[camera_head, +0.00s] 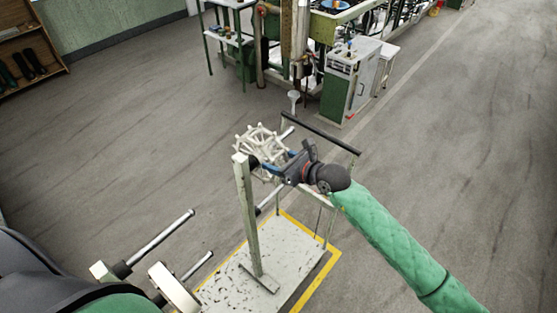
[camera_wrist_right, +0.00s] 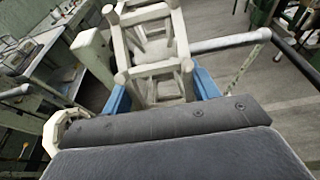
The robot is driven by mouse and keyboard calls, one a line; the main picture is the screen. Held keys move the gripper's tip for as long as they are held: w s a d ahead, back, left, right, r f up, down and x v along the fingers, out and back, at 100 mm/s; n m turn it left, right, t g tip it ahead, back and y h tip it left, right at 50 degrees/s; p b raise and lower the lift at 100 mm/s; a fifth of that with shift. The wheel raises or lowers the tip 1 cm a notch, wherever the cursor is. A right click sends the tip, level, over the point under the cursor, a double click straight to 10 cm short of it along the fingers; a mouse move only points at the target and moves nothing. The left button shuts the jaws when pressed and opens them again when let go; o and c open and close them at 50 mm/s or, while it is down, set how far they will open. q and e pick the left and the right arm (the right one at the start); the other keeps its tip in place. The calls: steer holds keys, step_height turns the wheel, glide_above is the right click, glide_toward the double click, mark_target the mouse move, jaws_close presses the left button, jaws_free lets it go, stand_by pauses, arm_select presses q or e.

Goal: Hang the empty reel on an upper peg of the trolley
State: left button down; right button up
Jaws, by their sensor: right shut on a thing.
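The reel (camera_head: 262,143) is a pale, open frame of bars and spokes. My right gripper (camera_head: 286,170) is shut on it beside the top of the trolley's post (camera_head: 246,205). In the right wrist view the reel (camera_wrist_right: 150,45) stands between the blue fingers (camera_wrist_right: 160,92). The trolley has a pale, chipped base plate (camera_head: 225,285) with a yellow border and a black handle bar (camera_head: 320,133). A lower peg (camera_head: 267,200) shows on it. Whether the reel is around an upper peg is hidden by the reel and gripper. My left gripper is not in view.
Two metal rods with pale blocks, one of them here (camera_head: 160,240), stick out at the lower left. A green and white cabinet (camera_head: 350,85) and machinery stand behind the trolley. A wooden shelf (camera_head: 30,45) is at the far left. The grey floor right of the trolley is clear.

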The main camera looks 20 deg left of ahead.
stand_by(0.3)
steer(key=o, duration=1.2)
steer(key=shift+c, duration=0.2)
steer(key=shift+c, duration=0.2)
steer(key=v, duration=1.3)
steer(key=shift+p, duration=0.3)
